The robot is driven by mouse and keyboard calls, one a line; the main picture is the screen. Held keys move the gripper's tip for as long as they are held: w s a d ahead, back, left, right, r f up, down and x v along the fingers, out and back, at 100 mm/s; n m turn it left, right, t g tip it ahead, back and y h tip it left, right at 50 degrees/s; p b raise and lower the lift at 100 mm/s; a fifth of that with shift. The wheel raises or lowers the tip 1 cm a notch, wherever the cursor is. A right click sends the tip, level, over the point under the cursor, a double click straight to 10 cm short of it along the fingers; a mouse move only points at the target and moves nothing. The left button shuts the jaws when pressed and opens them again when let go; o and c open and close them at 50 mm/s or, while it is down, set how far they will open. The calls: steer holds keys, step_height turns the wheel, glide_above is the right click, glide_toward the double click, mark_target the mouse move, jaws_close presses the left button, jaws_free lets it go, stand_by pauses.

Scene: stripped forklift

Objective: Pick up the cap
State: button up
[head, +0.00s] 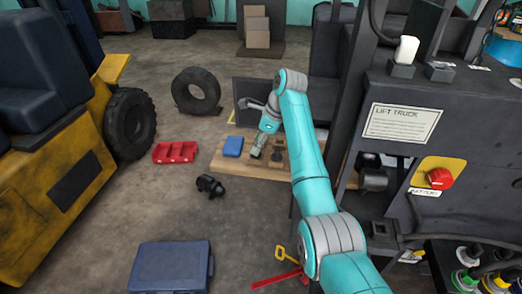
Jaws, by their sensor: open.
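My gripper (257,148) hangs at the end of my teal arm, low over a wooden board (228,165) on the floor, and its jaws are open. Small dark pieces (277,156) sit on the board just right of the gripper. One of them may be the cap, but they are too small to tell apart. The gripper hides part of the board beneath it. I cannot tell whether the gripper touches anything.
A blue box (232,146) lies on the board left of the gripper. A red tray (174,152), a black part (210,186) and a blue case (171,267) lie on the floor. A tyre (196,91) stands behind. The dark lift truck body (440,110) blocks the right side.

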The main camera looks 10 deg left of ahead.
steer(key=shift+x, duration=1.15)
steer(key=c, duration=1.1)
step_height(320, 180, up, 10)
steer(key=shift+r, duration=0.1)
